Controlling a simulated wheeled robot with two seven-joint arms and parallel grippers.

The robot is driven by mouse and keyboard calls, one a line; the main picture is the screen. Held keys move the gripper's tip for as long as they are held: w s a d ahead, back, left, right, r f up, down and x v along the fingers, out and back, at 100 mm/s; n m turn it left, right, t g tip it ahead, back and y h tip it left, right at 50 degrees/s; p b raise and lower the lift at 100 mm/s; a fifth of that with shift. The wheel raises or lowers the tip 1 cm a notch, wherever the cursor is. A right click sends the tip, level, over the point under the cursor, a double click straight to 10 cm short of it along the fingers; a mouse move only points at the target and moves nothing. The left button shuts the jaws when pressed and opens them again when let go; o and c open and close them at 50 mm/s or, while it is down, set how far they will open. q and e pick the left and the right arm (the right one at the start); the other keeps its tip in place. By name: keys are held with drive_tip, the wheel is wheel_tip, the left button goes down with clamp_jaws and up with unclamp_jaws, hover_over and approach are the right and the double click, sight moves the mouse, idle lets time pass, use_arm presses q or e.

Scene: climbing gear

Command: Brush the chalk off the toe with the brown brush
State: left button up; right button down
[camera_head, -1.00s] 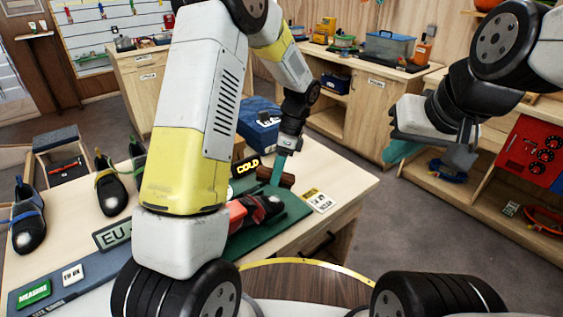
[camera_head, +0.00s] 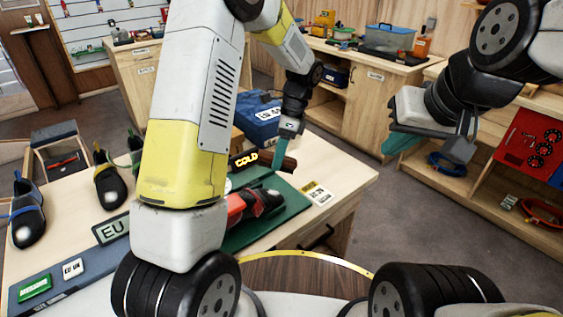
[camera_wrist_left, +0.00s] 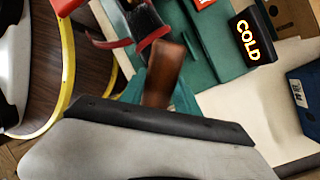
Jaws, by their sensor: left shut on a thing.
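A red and black shoe (camera_head: 243,206) lies on the green mat (camera_head: 278,222) with its dark toe to the right; my left arm hides part of it. A small pale patch shows near the toe. My left gripper (camera_head: 281,158), with teal fingers, is shut on the brown brush (camera_head: 290,164), held just beyond the toe and apart from it in the head view. In the left wrist view the brush (camera_wrist_left: 165,72) sits between the fingers (camera_wrist_left: 166,92), near the red and black shoe (camera_wrist_left: 140,22). My right gripper (camera_head: 402,148) is at the upper right, away from the table; its opening is not clear.
Several dark shoes (camera_head: 110,184) stand at the table's left. A COLD sign (camera_head: 245,160) and blue box (camera_head: 258,122) are behind the mat. A white label card (camera_head: 317,193) lies right of it. The table's right end is mostly clear.

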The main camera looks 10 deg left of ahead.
use_arm(q)
hover_over(265, 194)
drive_tip(key=w+d, duration=0.1)
drive_tip(key=shift+w+d+f, duration=0.1)
drive_tip(key=shift+f, duration=1.5)
drive_tip(key=shift+w+d+f, duration=0.1)
drive_tip(key=shift+f, duration=1.45)
drive_tip(key=shift+x, duration=0.85)
drive_tip(key=shift+w+d+f, duration=0.2)
drive_tip(key=shift+w+d, duration=0.3)
drive_tip(key=shift+w+d+f, duration=0.2)
drive_tip(key=shift+w+d, duration=0.25)
drive_tip(key=shift+w, duration=0.05)
drive_tip(key=shift+w+d+f, duration=0.8)
drive_tip(key=shift+w+d, duration=0.25)
drive_tip(key=shift+s+a+r, duration=0.35)
drive_tip(key=shift+s+a, duration=0.35)
drive_tip(key=shift+s, duration=0.05)
drive_tip(key=shift+s+a+r, duration=0.35)
drive_tip(key=shift+s+a, duration=0.35)
drive_tip(key=shift+s, duration=0.05)
drive_tip(key=shift+s+a+r, duration=0.35)
drive_tip(key=shift+s+a, duration=0.35)
drive_tip(key=shift+s, duration=0.05)
drive_tip(key=shift+v, duration=3.15)
drive_tip(key=shift+w, duration=0.15)
